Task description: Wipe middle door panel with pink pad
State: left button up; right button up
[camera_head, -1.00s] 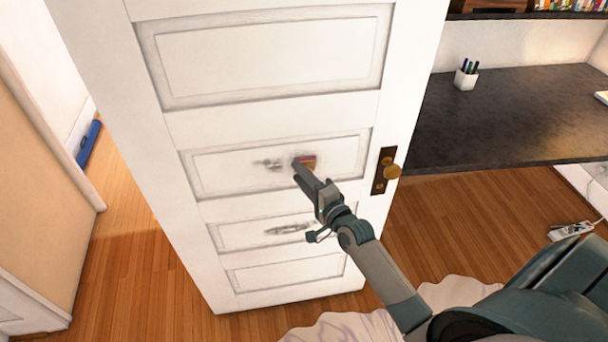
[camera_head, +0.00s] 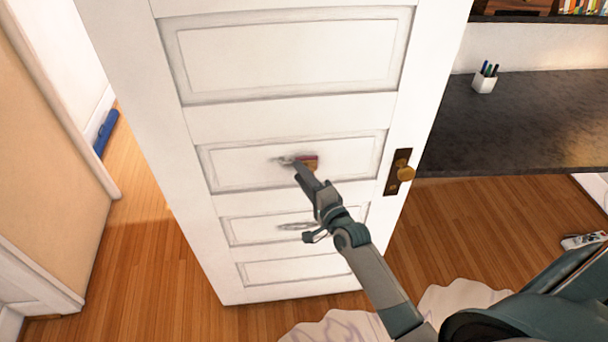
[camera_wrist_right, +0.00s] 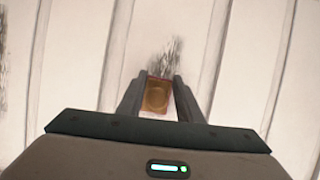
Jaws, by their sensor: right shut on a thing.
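The white door (camera_head: 280,113) stands in front of me with several recessed panels. The middle door panel (camera_head: 345,155) has a grey smudge (camera_head: 284,160) left of its centre. A second smudge (camera_head: 298,226) marks the panel below. My right gripper (camera_head: 304,170) is shut on the pink pad (camera_head: 308,161), which is at the middle panel, just right of the smudge. In the right wrist view the pad (camera_wrist_right: 156,95) sits between the fingers, with a dark smudge (camera_wrist_right: 166,58) just beyond it. Whether the pad touches the panel is hard to tell. My left gripper is not in view.
A dark desk (camera_head: 510,125) with a pen cup (camera_head: 485,79) stands at the right. A rumpled white cloth (camera_head: 340,328) and a power strip (camera_head: 583,241) lie on the wooden floor (camera_head: 460,225).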

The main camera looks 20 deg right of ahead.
jog(key=shift+w+a+p, duration=0.15)
jog(key=shift+w+a, duration=0.15)
jog(key=shift+a, duration=0.45)
jog(key=shift+w+a+p, duration=0.15)
jog(key=shift+w+a, duration=0.1)
jog(key=shift+a, duration=0.5)
jog(key=shift+a+r, duration=0.1)
jog(key=shift+w+a, duration=0.25)
jog(key=shift+a, duration=0.45)
jog(key=shift+w+a+p, duration=0.15)
jog(key=shift+a+p, duration=0.05)
jog(key=shift+a, duration=0.35)
jog(key=shift+w+a+p, duration=0.15)
jog(key=shift+a+p, duration=0.05)
jog(key=shift+a, duration=0.3)
jog(key=shift+w+a, duration=0.35)
jog(key=shift+a, duration=0.55)
jog(key=shift+w+a, duration=0.3)
jog(key=shift+a, duration=0.55)
jog(key=shift+r+p, duration=0.2)
jog(key=shift+p, duration=0.2)
